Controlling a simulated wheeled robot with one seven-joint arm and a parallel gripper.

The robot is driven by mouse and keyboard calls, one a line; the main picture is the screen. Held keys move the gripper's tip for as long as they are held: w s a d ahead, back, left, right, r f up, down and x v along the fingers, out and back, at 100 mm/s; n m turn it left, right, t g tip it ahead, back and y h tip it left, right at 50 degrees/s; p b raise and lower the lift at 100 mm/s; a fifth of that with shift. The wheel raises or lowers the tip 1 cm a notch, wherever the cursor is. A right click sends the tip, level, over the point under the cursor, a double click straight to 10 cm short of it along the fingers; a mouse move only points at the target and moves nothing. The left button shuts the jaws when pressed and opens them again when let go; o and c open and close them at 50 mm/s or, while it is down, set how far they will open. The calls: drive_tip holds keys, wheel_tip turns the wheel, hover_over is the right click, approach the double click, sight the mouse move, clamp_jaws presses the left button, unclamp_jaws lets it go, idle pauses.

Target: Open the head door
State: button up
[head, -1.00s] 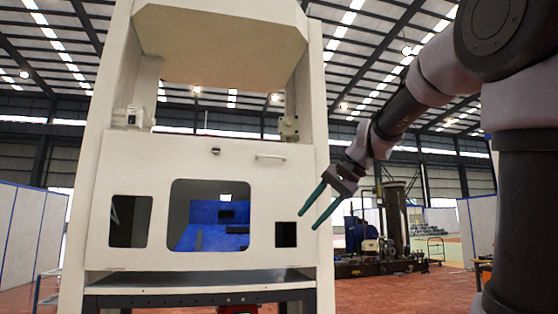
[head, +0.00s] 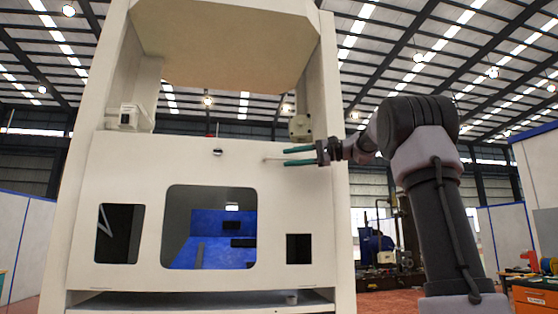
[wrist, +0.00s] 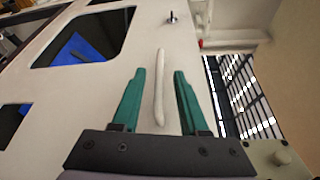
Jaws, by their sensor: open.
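The head door is the white front panel (head: 130,170) of a tall white machine, with a large middle window and two smaller side windows. It looks closed. Its slim pale handle (head: 268,159) is at the upper right of the panel. My gripper (head: 286,156) points left at the handle, its two green fingers apart and empty.
A small round knob (head: 217,152) sits left of the handle, also seen in the wrist view (wrist: 172,17). A grey block (head: 301,128) is fixed to the frame above my gripper. Machinery (head: 385,250) and an orange cabinet (head: 540,297) stand at the right.

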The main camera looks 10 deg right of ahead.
sight(279, 159)
drive_tip(key=shift+x, duration=2.2)
clamp_jaws()
